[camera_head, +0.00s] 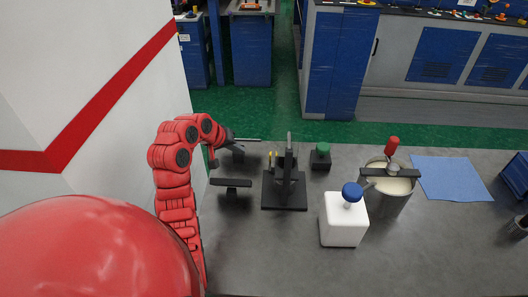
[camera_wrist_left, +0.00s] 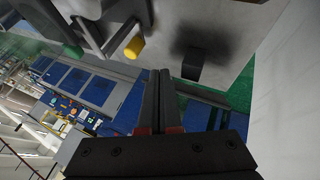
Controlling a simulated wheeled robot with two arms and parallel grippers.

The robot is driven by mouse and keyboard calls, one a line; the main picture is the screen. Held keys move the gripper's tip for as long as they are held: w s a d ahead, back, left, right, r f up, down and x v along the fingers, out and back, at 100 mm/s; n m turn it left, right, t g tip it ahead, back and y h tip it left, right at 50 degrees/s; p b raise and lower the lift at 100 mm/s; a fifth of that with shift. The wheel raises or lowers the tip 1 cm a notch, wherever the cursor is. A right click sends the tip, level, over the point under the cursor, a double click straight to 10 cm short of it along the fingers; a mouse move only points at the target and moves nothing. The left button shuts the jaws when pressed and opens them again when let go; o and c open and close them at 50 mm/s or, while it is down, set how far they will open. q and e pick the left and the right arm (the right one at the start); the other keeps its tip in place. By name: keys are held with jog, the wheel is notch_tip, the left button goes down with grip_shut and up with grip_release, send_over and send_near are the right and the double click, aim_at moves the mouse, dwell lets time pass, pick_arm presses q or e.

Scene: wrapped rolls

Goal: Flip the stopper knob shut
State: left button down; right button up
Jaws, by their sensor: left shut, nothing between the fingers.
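A dark fixture with an upright post (camera_head: 288,165) stands on a black base plate (camera_head: 284,203) on the table. A small yellow knob (camera_head: 269,155) shows at its left side. In the left wrist view the yellow knob (camera_wrist_left: 134,46) sits at the end of a grey part, up and left of my fingertips. I cannot tell for sure whether it is the stopper knob. My left gripper (camera_head: 258,140) is shut and empty, pointing right, just behind and left of the fixture. Its closed fingers (camera_wrist_left: 158,75) look apart from the knob. My right gripper is out of view.
A black block on a stand (camera_head: 231,183) is left of the fixture. A green knob (camera_head: 323,146) stands behind right. A white container with a blue knob (camera_head: 343,222), a metal pot (camera_head: 386,204) and a blue cloth (camera_head: 451,178) are further right. The front table is clear.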

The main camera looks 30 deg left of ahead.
pick_arm(q)
jog(key=shift+s, duration=0.3)
jog(key=p+x, duration=0.3)
jog(key=x, duration=0.6)
jog(key=shift+w+d+f, duration=0.1)
jog(key=shift+w+f, duration=0.05)
jog(key=shift+f, duration=0.05)
jog(key=shift+w+d+f+p, duration=0.1)
jog(key=shift+w+d+p, duration=0.6)
jog(key=shift+w+d, duration=0.5)
jog(key=shift+w+d+f, duration=0.15)
jog(key=shift+w+d, duration=0.1)
